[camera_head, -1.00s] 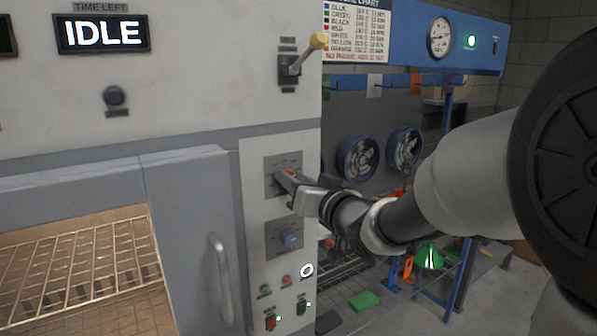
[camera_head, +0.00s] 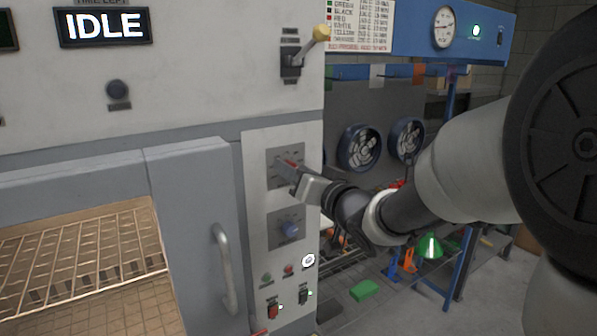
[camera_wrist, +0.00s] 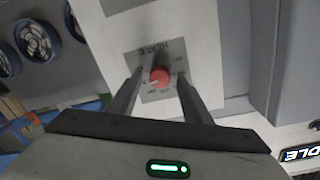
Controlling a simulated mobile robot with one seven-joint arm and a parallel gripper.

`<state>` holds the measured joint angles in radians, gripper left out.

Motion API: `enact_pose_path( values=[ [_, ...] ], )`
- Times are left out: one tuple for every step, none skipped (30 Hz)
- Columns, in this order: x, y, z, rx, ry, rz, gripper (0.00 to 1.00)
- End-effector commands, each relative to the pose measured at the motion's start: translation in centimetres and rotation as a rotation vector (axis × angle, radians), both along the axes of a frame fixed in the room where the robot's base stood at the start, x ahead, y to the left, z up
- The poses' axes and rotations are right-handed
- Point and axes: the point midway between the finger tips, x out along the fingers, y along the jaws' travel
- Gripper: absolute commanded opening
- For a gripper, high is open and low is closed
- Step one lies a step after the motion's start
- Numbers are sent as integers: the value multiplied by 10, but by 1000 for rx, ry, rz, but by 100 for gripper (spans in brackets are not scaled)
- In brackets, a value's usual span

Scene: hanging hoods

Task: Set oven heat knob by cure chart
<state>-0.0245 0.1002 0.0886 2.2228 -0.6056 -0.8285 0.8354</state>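The red heat knob (camera_wrist: 160,77) sits on a grey plate on the oven's control panel, with a small pale mark at its left edge in the wrist view. My gripper (camera_wrist: 157,85) has its two fingers apart, one on each side of the knob, with gaps between fingers and knob. In the head view my gripper (camera_head: 286,168) is at the upper dial plate (camera_head: 273,180) and covers most of the knob. The cure chart (camera_head: 360,22) hangs at the top, its upper part cut off; its small text is hard to read. The oven display (camera_head: 103,26) reads IDLE.
A yellow-tipped lever (camera_head: 320,33) sticks out above. The oven door handle (camera_head: 224,268) is to the left. Fans (camera_head: 359,148) and a blue frame stand behind my arm.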

Motion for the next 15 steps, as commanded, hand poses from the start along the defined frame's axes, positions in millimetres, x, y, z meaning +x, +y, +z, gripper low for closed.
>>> enact_pose_path(
  values=[
    [0,0,0,0,1,0,44],
    [0,0,0,0,1,0,44],
    [0,0,-1,0,1,0,44],
    [0,0,-1,0,1,0,44],
    [0,0,-1,0,1,0,44],
    [0,0,-1,-1,1,-1,44],
    [-1,0,-1,-1,1,-1,44],
    [-1,-1,-1,-1,1,-1,44],
    [-3,-2,-1,-2,1,0,44],
    [-5,-3,0,-2,1,-1,44],
    [-7,-5,0,-1,0,-2,44],
    [-12,-8,0,-2,1,-1,44],
    [-16,-10,0,-1,0,-2,44],
    [-20,-13,0,-1,0,-2,44],
    [-27,-18,0,-1,-1,-4,44]
  ],
)
